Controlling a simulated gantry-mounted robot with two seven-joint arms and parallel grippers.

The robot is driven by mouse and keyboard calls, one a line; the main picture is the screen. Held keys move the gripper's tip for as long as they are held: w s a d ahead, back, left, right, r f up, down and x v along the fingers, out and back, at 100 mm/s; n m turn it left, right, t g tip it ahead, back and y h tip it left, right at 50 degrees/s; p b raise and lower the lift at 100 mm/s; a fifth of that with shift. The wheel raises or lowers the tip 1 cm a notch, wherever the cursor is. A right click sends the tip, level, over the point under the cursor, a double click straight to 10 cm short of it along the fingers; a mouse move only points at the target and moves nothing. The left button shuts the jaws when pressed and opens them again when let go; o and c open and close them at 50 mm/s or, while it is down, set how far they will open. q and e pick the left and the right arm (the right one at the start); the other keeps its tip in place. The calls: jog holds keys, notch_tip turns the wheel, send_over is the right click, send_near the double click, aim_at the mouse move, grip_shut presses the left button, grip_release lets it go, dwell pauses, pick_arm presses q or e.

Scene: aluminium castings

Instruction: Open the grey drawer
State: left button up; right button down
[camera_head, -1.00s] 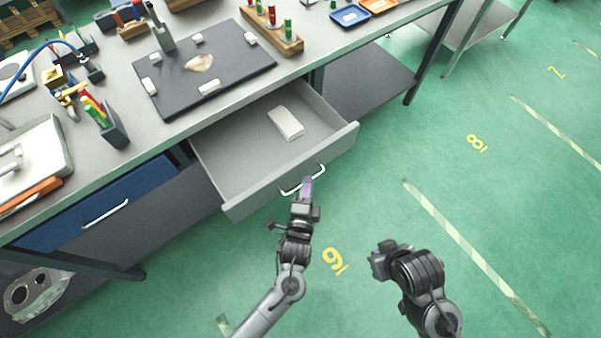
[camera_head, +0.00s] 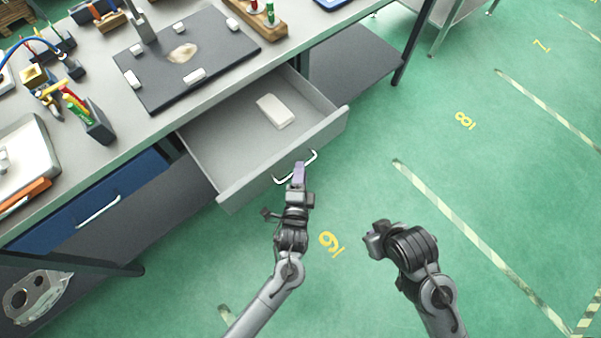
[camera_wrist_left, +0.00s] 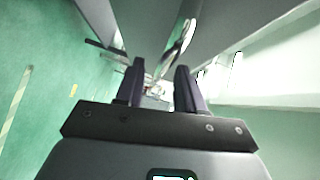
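The grey drawer (camera_head: 235,160) under the workbench is pulled well out, and a white block (camera_head: 275,111) lies inside it. Its bright bar handle (camera_head: 310,157) is on the front panel. My left gripper (camera_head: 299,172) is at the middle of the handle. In the left wrist view, the two dark fingers of my left gripper (camera_wrist_left: 160,85) stand apart, and the shiny handle (camera_wrist_left: 178,48) runs ahead of and between them. I cannot see contact on both sides. My right gripper (camera_head: 375,238) hangs over the floor, away from the drawer; its fingers are not clear.
A closed blue drawer (camera_head: 85,205) is to the left. The workbench (camera_head: 150,135) carries a dark plate (camera_head: 215,75), a pen holder (camera_head: 97,125) and a wooden rack (camera_head: 258,28). A casting (camera_head: 38,297) lies at lower left. The green floor in front of the drawer is clear.

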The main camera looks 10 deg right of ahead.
pick_arm(q)
jog(key=p+v, duration=0.3)
jog(key=v, duration=0.7)
jog(key=shift+s, duration=0.35)
jog(key=shift+a, duration=0.15)
